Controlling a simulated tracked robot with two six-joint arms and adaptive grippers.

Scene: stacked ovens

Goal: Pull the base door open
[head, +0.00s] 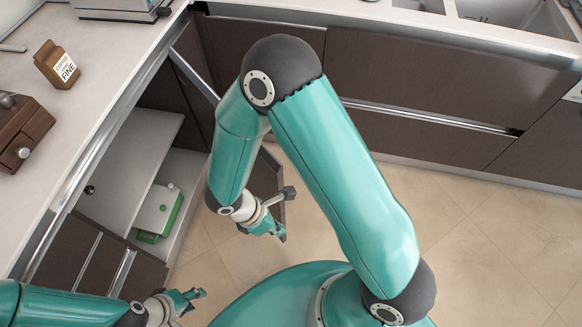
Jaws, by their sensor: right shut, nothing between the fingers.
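The base door (192,68) is a dark brown panel with a metal strip along its top edge. It stands swung out from the left counter, and the cabinet (141,158) beside it is open to view, with a pale shelf. My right arm hides much of the door. My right gripper (281,236) is shut and empty, pointing down in front of the open cabinet, near the lower part of the door. I cannot tell whether it touches the door. My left gripper (201,293) is low at the left, apart from the door; its finger gap is unclear.
The left counter (95,60) holds a brown carton (57,65) and a wooden grinder (20,132). Dark drawers (415,75) line the back. The tiled floor (480,240) is clear at right.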

